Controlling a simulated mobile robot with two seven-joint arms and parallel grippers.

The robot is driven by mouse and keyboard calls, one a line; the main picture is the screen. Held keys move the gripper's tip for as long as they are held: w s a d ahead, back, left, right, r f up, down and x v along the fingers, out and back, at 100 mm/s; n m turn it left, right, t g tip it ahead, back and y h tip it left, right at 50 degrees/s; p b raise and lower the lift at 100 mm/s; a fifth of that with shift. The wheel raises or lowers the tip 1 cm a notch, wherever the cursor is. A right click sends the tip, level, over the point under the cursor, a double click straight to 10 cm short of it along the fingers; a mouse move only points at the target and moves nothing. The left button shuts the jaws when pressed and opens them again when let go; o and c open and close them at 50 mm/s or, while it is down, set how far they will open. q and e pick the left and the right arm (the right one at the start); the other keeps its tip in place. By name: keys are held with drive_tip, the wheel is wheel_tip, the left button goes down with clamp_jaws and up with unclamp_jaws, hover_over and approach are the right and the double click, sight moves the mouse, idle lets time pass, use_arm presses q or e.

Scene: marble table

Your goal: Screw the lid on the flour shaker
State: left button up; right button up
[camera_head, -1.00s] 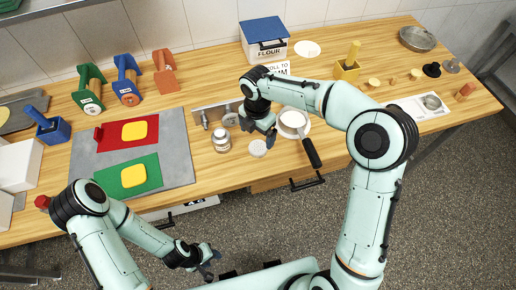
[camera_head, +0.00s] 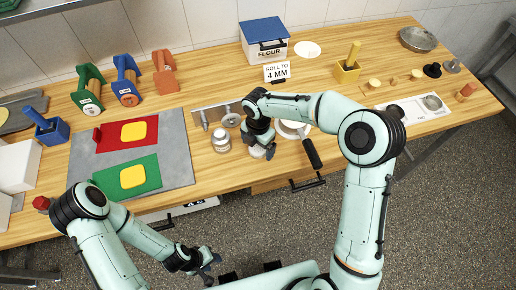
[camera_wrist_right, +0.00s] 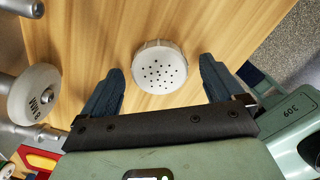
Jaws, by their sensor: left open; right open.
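The shaker lid, a white disc with several small dark holes, lies on the wooden table. It shows in the right wrist view (camera_wrist_right: 159,67) and partly in the head view (camera_head: 256,152). My right gripper (camera_wrist_right: 157,82) is open, with one finger on either side of the lid and a gap to it on both sides. In the head view my right gripper (camera_head: 264,148) covers part of the lid. The flour shaker, a small jar (camera_head: 221,140), stands upright left of the lid, apart from it. My left gripper (camera_head: 210,267) is open and empty in front of the table.
A metal rack with rollers (camera_head: 205,119) stands behind the shaker; one roller (camera_wrist_right: 34,93) is near my right gripper. A sieve with a black handle (camera_head: 312,152) lies to the right. A grey mat (camera_head: 176,150) with dough sheets lies left. A flour bin (camera_head: 264,45) stands behind.

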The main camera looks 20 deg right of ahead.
sight(258, 147)
drive_tip(key=c, duration=1.1)
use_arm(q)
drive_tip(key=w+r+p, duration=0.3)
drive_tip(key=w, duration=0.1)
drive_tip(key=shift+r, duration=0.4)
use_arm(e)
wheel_tip(258, 147, up, 20)
drive_tip(key=shift+r, duration=0.1)
use_arm(q)
drive_tip(key=shift+s, duration=0.1)
